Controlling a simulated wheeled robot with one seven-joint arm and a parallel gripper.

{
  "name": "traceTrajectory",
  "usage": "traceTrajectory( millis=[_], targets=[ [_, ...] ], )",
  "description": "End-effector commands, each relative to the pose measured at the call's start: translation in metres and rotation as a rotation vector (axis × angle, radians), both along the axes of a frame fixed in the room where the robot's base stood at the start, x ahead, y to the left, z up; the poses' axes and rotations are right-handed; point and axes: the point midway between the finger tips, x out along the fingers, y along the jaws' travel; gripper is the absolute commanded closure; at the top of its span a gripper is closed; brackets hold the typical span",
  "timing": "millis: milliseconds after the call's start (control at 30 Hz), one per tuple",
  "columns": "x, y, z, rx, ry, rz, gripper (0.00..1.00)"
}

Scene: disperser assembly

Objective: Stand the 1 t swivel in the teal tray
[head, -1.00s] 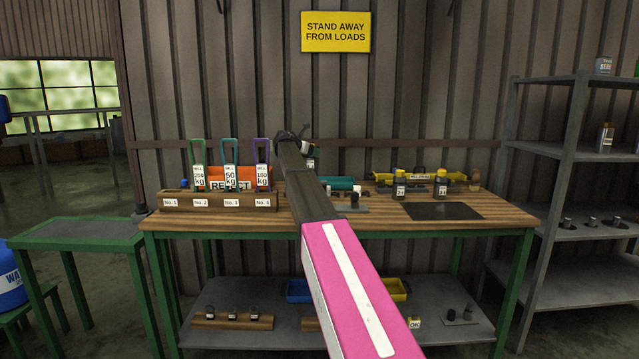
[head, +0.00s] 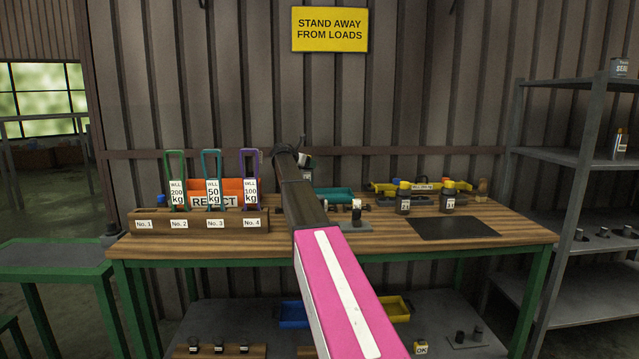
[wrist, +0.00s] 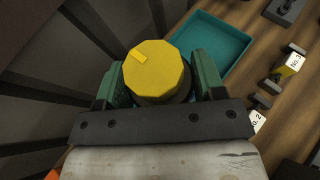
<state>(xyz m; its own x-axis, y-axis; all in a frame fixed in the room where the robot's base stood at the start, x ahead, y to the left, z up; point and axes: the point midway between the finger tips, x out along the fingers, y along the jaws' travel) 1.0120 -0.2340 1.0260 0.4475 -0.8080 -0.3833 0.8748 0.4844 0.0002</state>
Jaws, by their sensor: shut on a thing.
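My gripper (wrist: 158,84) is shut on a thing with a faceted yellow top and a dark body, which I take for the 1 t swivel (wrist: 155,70). Its green fingers press on both sides, and no rating can be read. Its lower part is hidden below the yellow top. The teal tray (wrist: 240,46) lies just beyond, up and right in the wrist view, and its visible floor is bare. In the head view my gripper (head: 301,160) is small and partly hidden by my arm, above the bench near the back wall. The teal tray (head: 335,190) is to its right there.
A wooden rack (head: 200,222) with coloured shackles stands left, before an orange reject bin (head: 237,185). A black mat (head: 450,228) is clear. The corrugated wall is close behind.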

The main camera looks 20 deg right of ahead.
Motion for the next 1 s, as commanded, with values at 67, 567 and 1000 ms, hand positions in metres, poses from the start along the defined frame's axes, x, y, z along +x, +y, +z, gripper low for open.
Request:
traceTrajectory(
  millis=[67, 567, 1000],
  targets=[
    [-0.007, -0.016, -0.009, -0.002, -0.001, -0.001, 0.85],
    [-0.020, -0.057, -0.038, -0.003, -0.001, 0.001, 0.85],
    [-0.020, -0.056, -0.074, -0.003, -0.001, 0.001, 0.85]
  ],
)
